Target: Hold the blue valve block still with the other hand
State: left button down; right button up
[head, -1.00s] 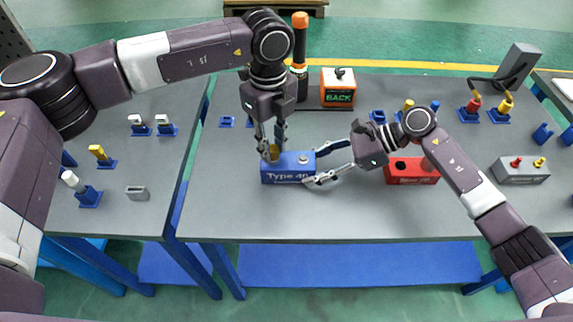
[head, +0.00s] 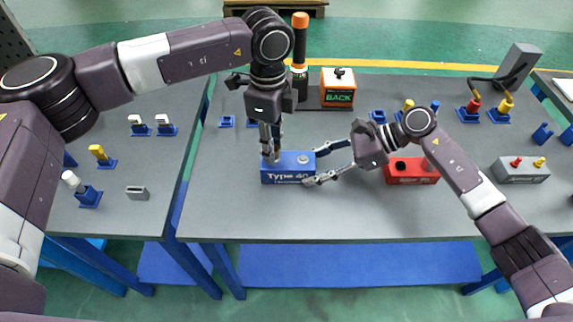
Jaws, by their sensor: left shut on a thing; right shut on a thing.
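The blue valve block (head: 288,174), lettered "Type 40", sits on the grey table near its front half. My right gripper (head: 313,166) comes from the right and is shut on the right end of the block, one finger at the back and one at the front. My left gripper (head: 271,152) points down over the block's left end. It is shut on a small yellowish part, mostly hidden between its fingers, at the top of the block.
A red block (head: 412,172) stands right of the blue one, partly behind my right arm. An orange-and-black box (head: 338,88) stands behind. A grey box (head: 521,170) with red and yellow knobs is at the right. The table front (head: 330,222) is clear.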

pick_arm(q)
jog(key=n, duration=0.5)
jog(key=shift+r, duration=0.1)
jog(key=c, duration=1.6)
grip_release()
jog(key=shift+c, duration=0.7)
